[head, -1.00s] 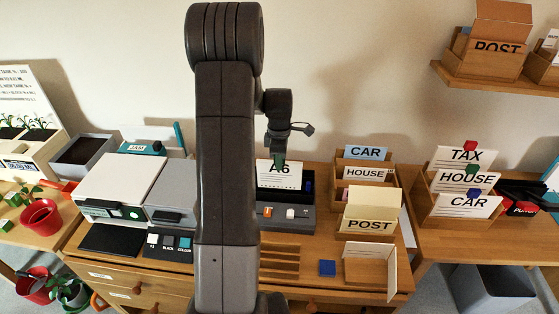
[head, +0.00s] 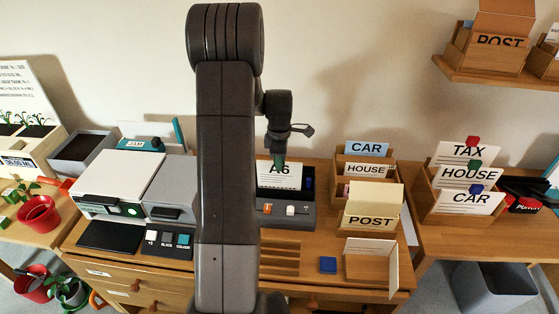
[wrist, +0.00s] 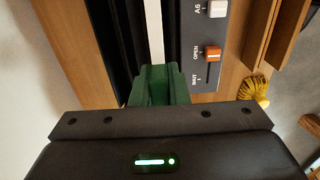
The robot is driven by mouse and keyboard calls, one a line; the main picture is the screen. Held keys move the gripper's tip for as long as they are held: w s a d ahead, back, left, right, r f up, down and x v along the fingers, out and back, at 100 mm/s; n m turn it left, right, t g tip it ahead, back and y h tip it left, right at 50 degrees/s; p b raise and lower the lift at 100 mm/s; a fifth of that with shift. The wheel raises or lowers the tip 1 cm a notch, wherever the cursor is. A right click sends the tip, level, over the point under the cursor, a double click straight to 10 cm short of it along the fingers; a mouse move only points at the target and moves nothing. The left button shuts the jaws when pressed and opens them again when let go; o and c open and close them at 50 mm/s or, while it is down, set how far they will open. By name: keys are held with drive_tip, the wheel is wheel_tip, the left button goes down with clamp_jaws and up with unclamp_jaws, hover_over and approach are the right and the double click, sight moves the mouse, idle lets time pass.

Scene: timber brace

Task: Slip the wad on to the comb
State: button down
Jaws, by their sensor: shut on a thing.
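The wad (head: 280,180) is a white upright card stack marked A6, standing over the dark top of the grey comb machine (head: 288,220). My gripper (head: 279,162) is at its top edge, with green fingers shut on it. In the wrist view the wad (wrist: 154,35) shows edge-on as a white strip between the green fingers (wrist: 158,85), beside a long black slot. An orange slider (wrist: 212,53) sits by the word OPEN, and a white button (wrist: 217,8) by A6. The comb is not clearly visible; I cannot tell whether the wad touches it.
A white-lidded machine (head: 118,185) stands to the left. Wooden card boxes with a POST card (head: 370,221) stand to the right. A blue block (head: 327,265) lies on the desk in front, beside a slotted wooden rack (head: 280,258). A shelf (head: 500,80) is at upper right.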

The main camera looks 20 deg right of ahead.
drive_tip(key=shift+f+b, duration=1.1)
drive_tip(key=shift+f, duration=0.7)
drive_tip(key=c, duration=0.8)
unclamp_jaws()
drive_tip(key=shift+r, duration=0.1)
drive_tip(key=shift+c, duration=0.2)
drive_tip(key=shift+r+p, duration=2.65)
drive_tip(key=shift+r, duration=1.45)
drive_tip(key=shift+f, duration=0.2)
wheel_tip(320, 180, down, 8)
drive_tip(key=b, duration=0.5)
drive_tip(key=shift+r, duration=0.2)
